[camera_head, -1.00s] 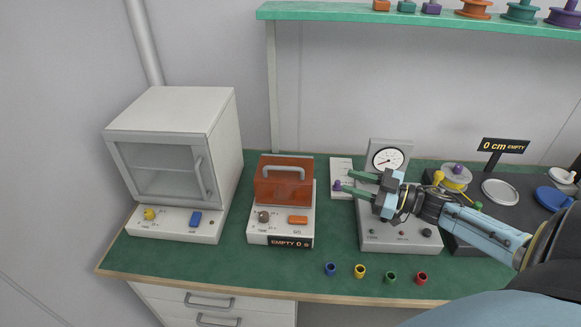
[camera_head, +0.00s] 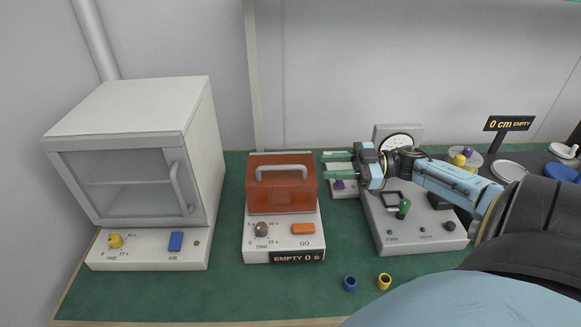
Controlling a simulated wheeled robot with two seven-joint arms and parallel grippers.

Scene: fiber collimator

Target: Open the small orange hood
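The small orange hood (camera_head: 290,200) is a see-through box with a grey bar handle (camera_head: 282,170) near its top. It sits shut on a white base unit (camera_head: 284,243) with a brown time knob, an orange GO button and a sign reading "EMPTY 0 s". My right gripper (camera_head: 326,165) is to the right of the hood, its two green fingers apart and pointing left. It appears empty, and the fingertips are close to the hood's right side in the picture; I cannot tell whether they touch. My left gripper is not in view.
A larger white cabinet (camera_head: 150,135) with a glass door stands to the left. A grey gauge unit (camera_head: 432,235) is behind and below my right arm. Blue (camera_head: 349,283) and yellow (camera_head: 384,281) rings lie near the green table's front edge.

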